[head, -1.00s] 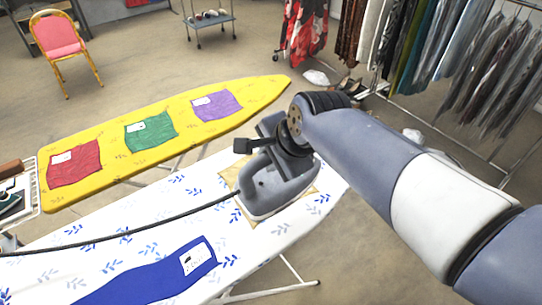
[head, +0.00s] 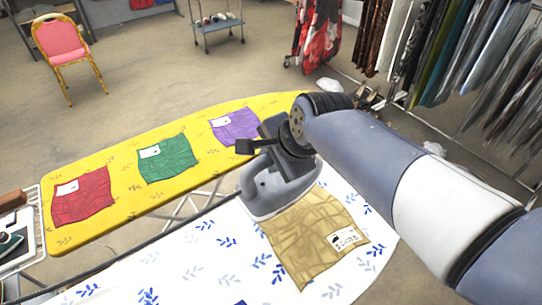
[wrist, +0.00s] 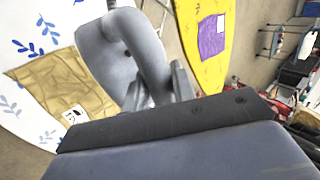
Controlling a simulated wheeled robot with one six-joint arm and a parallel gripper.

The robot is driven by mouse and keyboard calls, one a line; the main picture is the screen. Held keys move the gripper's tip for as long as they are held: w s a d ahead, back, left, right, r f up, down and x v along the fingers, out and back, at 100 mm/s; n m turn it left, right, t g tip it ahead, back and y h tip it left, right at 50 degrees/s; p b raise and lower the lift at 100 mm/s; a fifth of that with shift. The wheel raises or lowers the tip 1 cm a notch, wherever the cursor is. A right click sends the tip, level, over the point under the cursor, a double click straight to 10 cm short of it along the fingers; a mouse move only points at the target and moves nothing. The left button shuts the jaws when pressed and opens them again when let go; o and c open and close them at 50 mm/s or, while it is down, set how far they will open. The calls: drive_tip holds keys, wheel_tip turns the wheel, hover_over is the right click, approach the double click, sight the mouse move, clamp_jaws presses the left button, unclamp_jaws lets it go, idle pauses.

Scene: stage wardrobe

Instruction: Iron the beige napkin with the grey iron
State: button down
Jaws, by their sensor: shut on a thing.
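The beige napkin (head: 318,238) lies creased on the white ironing board with blue leaf prints (head: 205,262). A white label is on its near right corner. The grey iron (head: 270,192) is at the napkin's far left edge, by the board's far side; I cannot tell whether its sole touches the cloth. My gripper (head: 284,143) is shut on the iron from above. In the wrist view the iron's handle (wrist: 140,50) fills the middle, and the napkin (wrist: 65,84) shows to its left.
A yellow ironing board (head: 120,212) behind holds a red cloth (head: 83,198), a green cloth (head: 168,160) and a purple cloth (head: 235,127). A rack (head: 20,270) with another iron stands at left. A clothes rail is at right, a pink chair (head: 67,50) farther back.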

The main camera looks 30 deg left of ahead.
sight(270, 177)
drive_tip(key=shift+f+b, duration=2.75)
drive_tip(key=shift+f, duration=0.3)
drive_tip(key=shift+w+r, duration=0.1)
drive_tip(key=shift+w, duration=0.05)
